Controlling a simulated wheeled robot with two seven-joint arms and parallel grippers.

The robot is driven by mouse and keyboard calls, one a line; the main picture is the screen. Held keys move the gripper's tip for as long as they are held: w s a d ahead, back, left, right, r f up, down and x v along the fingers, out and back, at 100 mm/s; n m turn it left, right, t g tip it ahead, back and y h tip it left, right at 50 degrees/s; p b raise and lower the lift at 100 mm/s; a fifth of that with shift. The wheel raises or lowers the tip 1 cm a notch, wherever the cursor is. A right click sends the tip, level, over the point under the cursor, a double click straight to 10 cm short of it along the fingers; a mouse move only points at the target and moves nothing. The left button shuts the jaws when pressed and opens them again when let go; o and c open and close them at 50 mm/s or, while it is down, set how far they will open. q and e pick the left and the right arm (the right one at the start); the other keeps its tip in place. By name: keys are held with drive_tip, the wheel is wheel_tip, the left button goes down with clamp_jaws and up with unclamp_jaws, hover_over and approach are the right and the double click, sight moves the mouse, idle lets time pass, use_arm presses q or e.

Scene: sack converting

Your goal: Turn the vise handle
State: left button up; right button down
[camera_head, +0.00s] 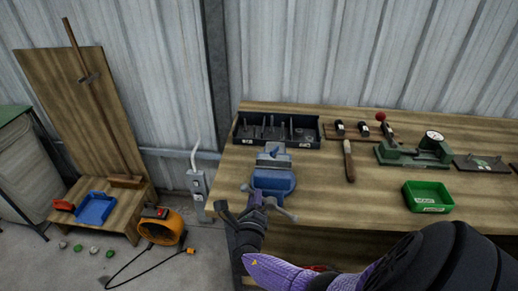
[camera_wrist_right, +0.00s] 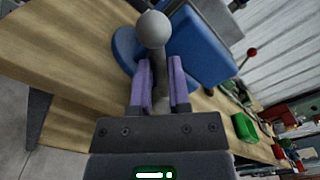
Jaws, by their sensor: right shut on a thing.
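The blue vise (camera_head: 272,180) sits at the left front edge of the workbench, and its blue body also fills the upper middle of the wrist view (camera_wrist_right: 200,45). Its grey metal handle (camera_head: 283,211) sticks out at the front, with a round ball end (camera_wrist_right: 153,30) close to the wrist camera. My right gripper (camera_head: 257,199) reaches in from the lower right. Its two purple fingers (camera_wrist_right: 160,70) are shut on the handle bar just below the ball. The gripper hides part of the handle in the head view. My left gripper is not in view.
The wooden workbench (camera_head: 320,185) holds a black tool tray (camera_head: 240,132) behind the vise, a file (camera_head: 348,160), a green press (camera_head: 410,155) and a green bin (camera_head: 428,196). An orange blower (camera_head: 162,230) stands on the floor to the left.

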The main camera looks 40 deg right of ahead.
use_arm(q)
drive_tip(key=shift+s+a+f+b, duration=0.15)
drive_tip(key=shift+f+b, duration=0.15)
use_arm(e)
drive_tip(key=n, duration=0.2)
drive_tip(key=f+n, duration=0.1)
drive_tip(key=w+f+n, duration=0.1)
drive_tip(key=n, duration=0.1)
drive_tip(key=shift+a+f+n, duration=0.1)
drive_tip(key=shift+a+n, duration=0.2)
drive_tip(key=shift+a, duration=0.05)
drive_tip(key=c, duration=0.6)
unclamp_jaws()
drive_tip(key=shift+d+f, duration=0.1)
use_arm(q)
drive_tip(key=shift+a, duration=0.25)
